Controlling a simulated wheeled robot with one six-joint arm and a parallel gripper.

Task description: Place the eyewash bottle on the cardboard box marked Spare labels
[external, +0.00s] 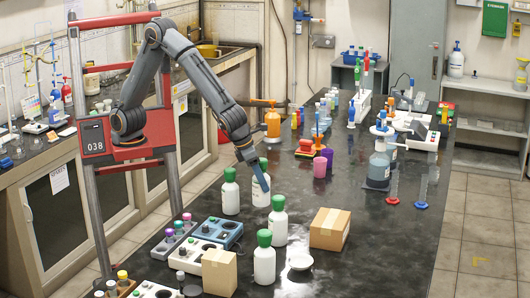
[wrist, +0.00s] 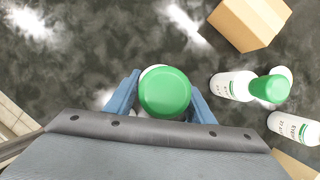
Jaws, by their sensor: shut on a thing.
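My gripper (external: 259,176) is shut on a white bottle with a green cap (external: 262,194), held upright by its upper part. In the wrist view the blue fingers (wrist: 165,98) stand on either side of its green cap (wrist: 165,90). Its label is hidden there, and I cannot tell whether its base touches the bench. A larger cardboard box (external: 329,229) stands to its right and nearer the camera; it also shows in the wrist view (wrist: 250,22). A smaller cardboard box (external: 219,272) stands at the front left. No marking is readable on either box.
Three similar green-capped bottles stand close by: one left (external: 230,193), one in front (external: 278,222) and one nearer the camera (external: 264,262). A white dish (external: 301,261) lies near the larger box. Bench instruments (external: 217,231) line the left edge. The black bench right of the larger box is clear.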

